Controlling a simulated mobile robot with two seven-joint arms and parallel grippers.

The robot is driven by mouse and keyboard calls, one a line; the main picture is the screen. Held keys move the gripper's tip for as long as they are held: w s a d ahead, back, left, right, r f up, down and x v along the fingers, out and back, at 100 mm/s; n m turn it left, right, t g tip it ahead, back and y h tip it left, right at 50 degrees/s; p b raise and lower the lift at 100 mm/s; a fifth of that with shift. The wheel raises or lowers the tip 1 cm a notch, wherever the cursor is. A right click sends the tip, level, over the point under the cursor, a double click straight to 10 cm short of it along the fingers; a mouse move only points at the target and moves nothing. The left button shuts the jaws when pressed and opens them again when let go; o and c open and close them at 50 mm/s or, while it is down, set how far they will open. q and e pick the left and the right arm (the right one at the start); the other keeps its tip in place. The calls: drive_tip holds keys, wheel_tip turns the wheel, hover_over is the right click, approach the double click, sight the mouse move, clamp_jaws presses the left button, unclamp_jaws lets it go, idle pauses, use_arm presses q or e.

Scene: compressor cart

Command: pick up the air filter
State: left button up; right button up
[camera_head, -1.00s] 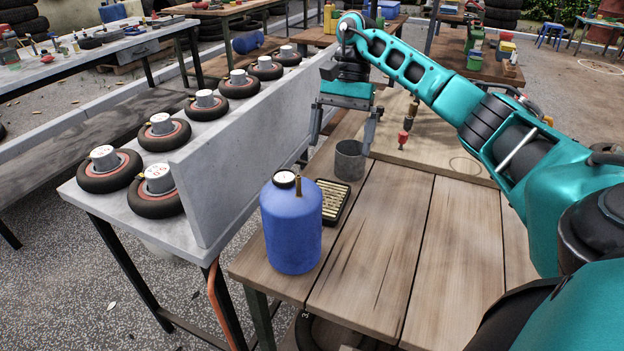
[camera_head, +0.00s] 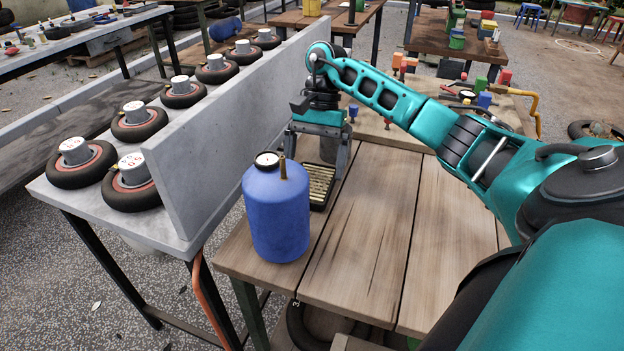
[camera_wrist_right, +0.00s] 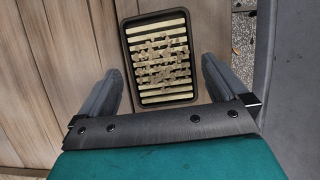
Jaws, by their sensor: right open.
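The air filter (camera_head: 320,187) is a flat black-framed rectangle with cream pleats and brown debris on them. It lies on the wooden bench behind the blue tank, which hides part of it in the head view. In the right wrist view the filter (camera_wrist_right: 158,58) lies lengthwise between my two fingers. My right gripper (camera_head: 316,168) is open and empty, with its fingers pointing down around the filter's far part. In the right wrist view the gripper (camera_wrist_right: 163,78) has one finger on each side, apart from the frame. The height gap is hard to judge. My left gripper is not in view.
A blue tank (camera_head: 277,213) with a gauge and brass fitting stands close in front of the filter. A grey upright panel (camera_head: 215,150) borders the bench's left. The bench's planks (camera_head: 385,235) are clear to the right.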

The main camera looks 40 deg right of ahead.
sight(312, 185)
drive_tip(key=shift+x, duration=1.45)
drive_tip(key=shift+c, duration=0.4)
drive_tip(key=shift+c, duration=0.6)
drive_tip(key=c, duration=0.7)
drive_tip(key=shift+r, duration=0.15)
